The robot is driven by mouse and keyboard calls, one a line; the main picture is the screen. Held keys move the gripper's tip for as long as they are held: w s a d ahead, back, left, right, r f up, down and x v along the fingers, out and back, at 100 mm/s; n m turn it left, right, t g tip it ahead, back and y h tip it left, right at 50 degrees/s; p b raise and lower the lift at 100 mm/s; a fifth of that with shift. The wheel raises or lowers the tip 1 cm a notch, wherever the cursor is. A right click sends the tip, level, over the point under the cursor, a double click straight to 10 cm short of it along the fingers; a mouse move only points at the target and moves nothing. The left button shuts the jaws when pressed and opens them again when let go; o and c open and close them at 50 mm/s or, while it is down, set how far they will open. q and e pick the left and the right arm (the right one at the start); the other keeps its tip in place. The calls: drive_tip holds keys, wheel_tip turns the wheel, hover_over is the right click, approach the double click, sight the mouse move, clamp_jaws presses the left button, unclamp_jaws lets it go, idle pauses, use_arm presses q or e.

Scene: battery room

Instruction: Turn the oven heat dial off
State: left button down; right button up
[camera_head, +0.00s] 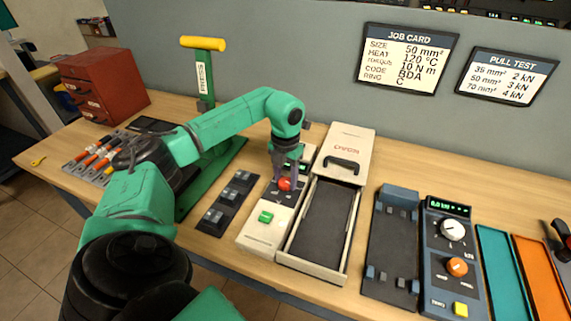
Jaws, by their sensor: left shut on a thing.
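The oven (343,150) is a cream box on the bench with a black handle and a long open tray bay in front. Its control panel (258,234) runs along the left side, with a green button (266,217) near the front. A red dial (285,184) sits higher on the panel, below a small display that is partly hidden. My left gripper (285,179) points down over the panel and is shut on the red dial. The dial's pointer and markings are too small or covered to read. My right gripper is not in view.
A green press (203,75) with a yellow handle stands behind my left arm. A dark block with slots (226,204) lies left of the oven. A pull tester (449,262) with knobs stands right. Teal (496,270) and orange trays lie farther right. A job card (408,54) hangs on the wall.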

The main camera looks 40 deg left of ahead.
use_arm(q)
drive_tip(key=n, duration=0.5)
drive_tip(key=shift+p, duration=0.3)
drive_tip(key=shift+n, duration=0.3)
drive_tip(key=shift+c, duration=1.5)
unclamp_jaws()
wheel_tip(320, 180, up, 9)
drive_tip(key=b, duration=0.1)
wheel_tip(320, 180, up, 5)
drive_tip(key=p, duration=0.1)
hover_over(286, 181)
drive_tip(key=shift+s+r, duration=0.1)
drive_tip(key=shift+r, duration=0.25)
